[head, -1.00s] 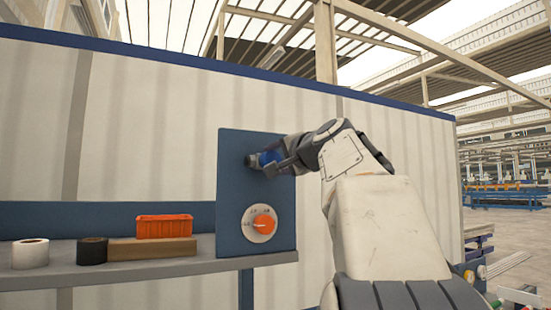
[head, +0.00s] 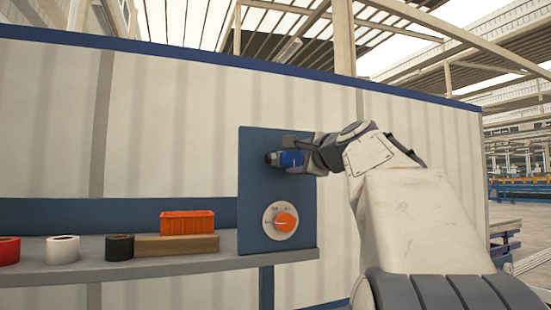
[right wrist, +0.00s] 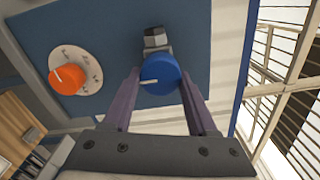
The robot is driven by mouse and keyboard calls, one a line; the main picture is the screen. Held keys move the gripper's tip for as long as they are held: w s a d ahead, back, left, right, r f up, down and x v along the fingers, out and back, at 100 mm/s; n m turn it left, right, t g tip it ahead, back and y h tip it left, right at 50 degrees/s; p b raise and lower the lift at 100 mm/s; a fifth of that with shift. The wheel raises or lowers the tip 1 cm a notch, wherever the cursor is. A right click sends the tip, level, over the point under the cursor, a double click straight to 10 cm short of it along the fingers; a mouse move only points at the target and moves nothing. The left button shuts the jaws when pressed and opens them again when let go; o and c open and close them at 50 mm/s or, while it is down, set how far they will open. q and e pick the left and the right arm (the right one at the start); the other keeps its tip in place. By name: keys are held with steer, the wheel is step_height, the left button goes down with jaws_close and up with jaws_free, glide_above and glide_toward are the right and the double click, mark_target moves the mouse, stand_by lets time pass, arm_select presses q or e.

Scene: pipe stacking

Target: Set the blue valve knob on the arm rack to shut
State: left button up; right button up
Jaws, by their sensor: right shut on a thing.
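The blue valve knob (head: 291,160) sticks out from the upper part of the upright dark blue panel (head: 255,190). My right gripper (head: 294,156) is at the knob, with a dark finger on either side of it. In the right wrist view the blue knob (right wrist: 160,68) sits between the two fingers of my right gripper (right wrist: 160,80), which is shut on it. A pale pointer line on the knob's face points to the left in that view. A grey fitting (right wrist: 156,38) lies just beyond the knob. My left gripper is not in view.
An orange dial (head: 285,221) on a pale scale plate sits lower on the panel. The grey shelf (head: 190,252) left of it holds an orange bin (head: 187,223) on a wooden block (head: 176,243), plus black (head: 119,247), white (head: 62,249) and red (head: 9,250) rolls.

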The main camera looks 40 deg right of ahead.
steer(key=shift+f, duration=0.1)
stand_by(0.3)
steer(key=o, duration=1.4)
steer(key=shift+c, duration=0.2)
steer(key=b+v, duration=0.4)
steer(key=v, duration=0.6)
steer(key=shift+s+b, duration=0.25)
steer(key=shift+b, duration=0.1)
